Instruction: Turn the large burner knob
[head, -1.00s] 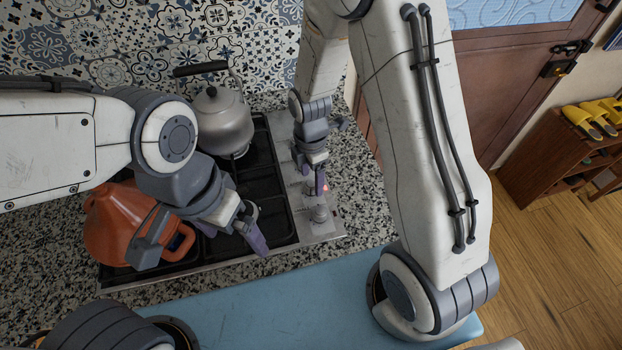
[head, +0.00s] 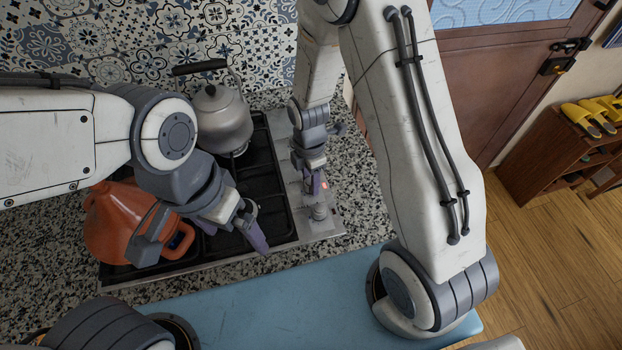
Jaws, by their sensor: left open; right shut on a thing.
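The stove (head: 200,266) has a steel panel along its right side with a row of small knobs. The nearest visible knob (head: 319,212) stands at the front of the panel, just below my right gripper. My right gripper (head: 313,186) points down at the panel and is shut on a knob, which its fingers mostly hide. A small red light shows beside the fingertips.
A grey kettle (head: 222,122) stands on the back burner. An orange pot or tagine (head: 112,230) sits on the front left, partly behind my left arm. A speckled counter (head: 365,205) surrounds the stove, clear to the right of the panel.

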